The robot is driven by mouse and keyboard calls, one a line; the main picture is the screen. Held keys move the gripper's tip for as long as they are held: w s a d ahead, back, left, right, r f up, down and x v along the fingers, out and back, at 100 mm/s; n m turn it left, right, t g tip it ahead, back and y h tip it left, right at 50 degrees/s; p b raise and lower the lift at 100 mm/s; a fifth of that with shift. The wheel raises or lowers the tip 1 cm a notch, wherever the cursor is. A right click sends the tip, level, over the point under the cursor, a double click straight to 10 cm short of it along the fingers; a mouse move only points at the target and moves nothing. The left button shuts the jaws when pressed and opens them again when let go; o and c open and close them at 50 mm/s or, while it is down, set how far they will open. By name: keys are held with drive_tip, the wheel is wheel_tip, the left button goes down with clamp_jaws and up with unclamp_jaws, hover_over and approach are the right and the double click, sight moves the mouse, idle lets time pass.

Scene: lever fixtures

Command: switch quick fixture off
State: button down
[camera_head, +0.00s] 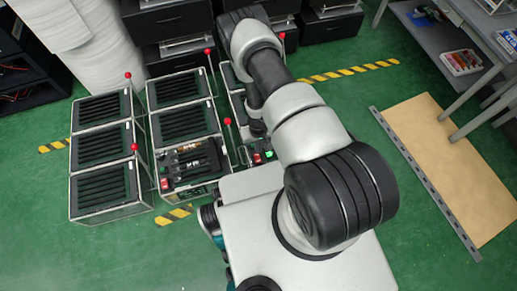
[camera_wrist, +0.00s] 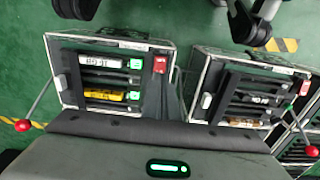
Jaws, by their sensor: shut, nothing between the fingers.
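Lever fixtures, boxy frames with dark slatted tops and red-ball levers, stand on the green floor. In the wrist view one fixture (camera_wrist: 112,78) has lit green panels, a yellow part and a red switch (camera_wrist: 160,65). A lever with a red ball (camera_wrist: 22,125) leans outward at its left. My gripper (camera_wrist: 160,130) is shut and empty, spanning the lower wrist view and hiding the fixtures' near edges. In the head view my arm covers much of the green-lit fixture (camera_head: 262,156).
More fixtures (camera_head: 103,150) stand in rows at left, with levers (camera_head: 134,147) rising between them. Black cabinets (camera_head: 175,20) stand behind. A tan board (camera_head: 455,165) lies at right beside a table (camera_head: 440,40). Green floor is open between the board and my arm.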

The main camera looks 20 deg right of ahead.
drive_tip(key=shift+s+r+p, duration=0.15)
drive_tip(key=shift+r+p, duration=0.05)
drive_tip(key=shift+r, duration=0.65)
drive_tip(key=shift+s+r+p, duration=0.15)
drive_tip(key=shift+r, duration=0.7)
